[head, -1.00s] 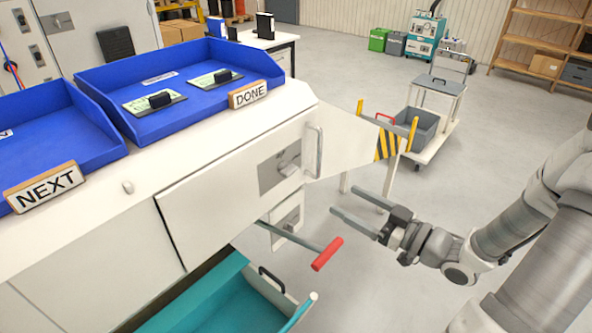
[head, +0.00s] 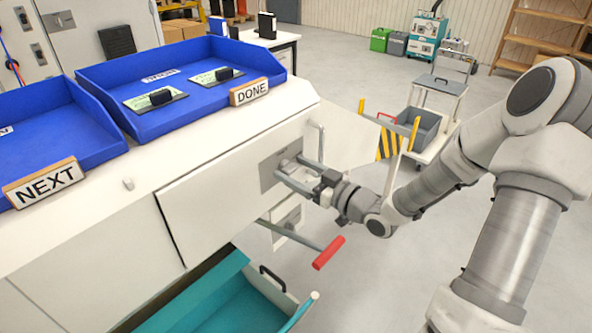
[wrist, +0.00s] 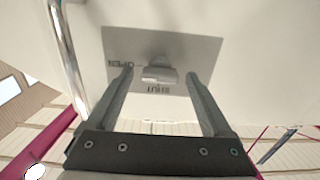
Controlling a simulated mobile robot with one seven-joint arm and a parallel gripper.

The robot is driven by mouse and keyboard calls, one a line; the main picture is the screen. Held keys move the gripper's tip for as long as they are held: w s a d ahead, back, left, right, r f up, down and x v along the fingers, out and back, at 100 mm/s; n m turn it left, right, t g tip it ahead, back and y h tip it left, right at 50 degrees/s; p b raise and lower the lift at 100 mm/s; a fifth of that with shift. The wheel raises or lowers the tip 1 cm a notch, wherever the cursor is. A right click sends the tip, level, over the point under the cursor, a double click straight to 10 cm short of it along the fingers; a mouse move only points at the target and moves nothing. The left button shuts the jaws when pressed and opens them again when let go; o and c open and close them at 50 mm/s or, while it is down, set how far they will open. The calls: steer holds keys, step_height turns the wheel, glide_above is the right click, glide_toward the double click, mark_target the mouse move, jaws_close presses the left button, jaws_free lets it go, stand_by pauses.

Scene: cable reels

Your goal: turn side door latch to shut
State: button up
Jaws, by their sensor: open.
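The side door latch is a grey lever (wrist: 160,76) on a grey plate (wrist: 205,52) on the white door (head: 205,195). In the wrist view the plate carries the word OPEN at left and upside-down SHUT lettering below the lever. The lever's exact angle is hard to tell. My gripper (head: 289,166) is at the plate (head: 268,180), its fingers open. In the wrist view the fingers (wrist: 158,78) stand on either side of the lever, with gaps showing on both sides. In the head view the fingers partly hide the lever.
A vertical bar handle (head: 321,142) is beside the latch, close to my fingers. Below, a red-gripped rod (head: 328,253) sticks out, and a teal drawer (head: 235,310) stands open. Blue trays (head: 190,105) sit on top. A striped panel (head: 390,143) is to the right.

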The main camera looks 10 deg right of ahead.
jaws_close()
stand_by(0.4)
